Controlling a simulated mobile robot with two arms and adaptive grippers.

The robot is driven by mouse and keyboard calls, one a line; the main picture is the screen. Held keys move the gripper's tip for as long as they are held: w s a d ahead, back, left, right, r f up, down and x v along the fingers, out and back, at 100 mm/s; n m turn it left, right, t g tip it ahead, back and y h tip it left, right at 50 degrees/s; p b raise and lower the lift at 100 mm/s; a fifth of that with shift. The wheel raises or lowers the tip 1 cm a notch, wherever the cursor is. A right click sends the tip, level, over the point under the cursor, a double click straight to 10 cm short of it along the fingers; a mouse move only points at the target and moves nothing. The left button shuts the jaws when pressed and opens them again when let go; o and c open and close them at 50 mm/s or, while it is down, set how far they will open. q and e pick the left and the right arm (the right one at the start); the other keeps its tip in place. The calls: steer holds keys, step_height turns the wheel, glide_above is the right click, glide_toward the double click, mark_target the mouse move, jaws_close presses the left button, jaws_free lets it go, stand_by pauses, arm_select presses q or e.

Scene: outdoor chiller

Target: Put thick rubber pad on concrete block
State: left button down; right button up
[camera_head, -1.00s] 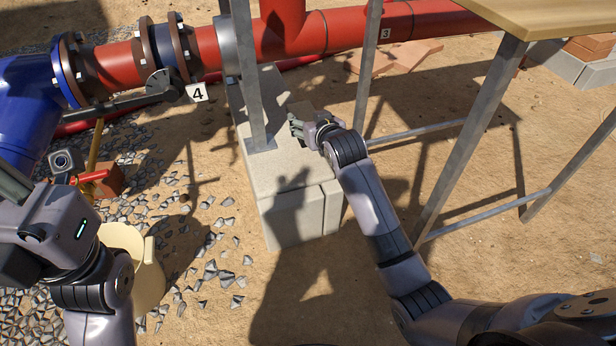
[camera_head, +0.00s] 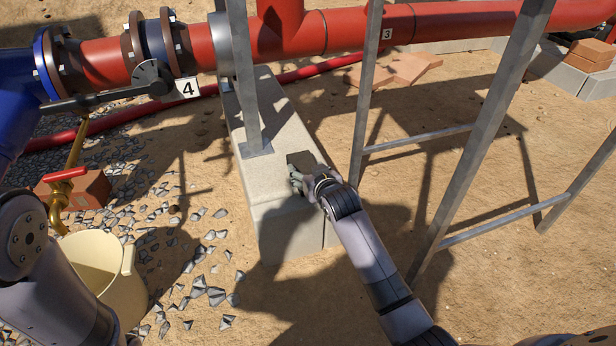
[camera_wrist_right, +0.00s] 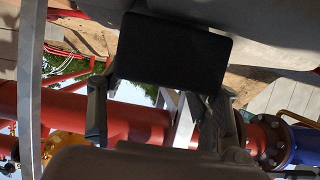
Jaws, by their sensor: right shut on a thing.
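The thick rubber pad (camera_head: 302,161) is a dark, flat rectangular piece at the fingertips of my right gripper (camera_head: 298,181). In the head view it overlaps the right part of the top of the pale grey concrete block (camera_head: 271,215); whether it touches the block I cannot tell. In the right wrist view the pad (camera_wrist_right: 172,50) is a near-black rectangle across the fingers of the right gripper (camera_wrist_right: 158,92), which is shut on it. My left arm shows at the lower left, but its gripper is out of the picture.
A metal post (camera_head: 245,85) with a foot plate stands on the block, left of the pad. Another metal leg (camera_head: 365,95) rises close to my right wrist. A red pipe (camera_head: 420,24) crosses behind. A beige bucket (camera_head: 125,290) stands on the left.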

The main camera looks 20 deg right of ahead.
steer(key=shift+r, duration=0.2)
steer(key=shift+f, duration=0.1)
steer(key=o, duration=1.7)
steer(key=shift+f, duration=0.1)
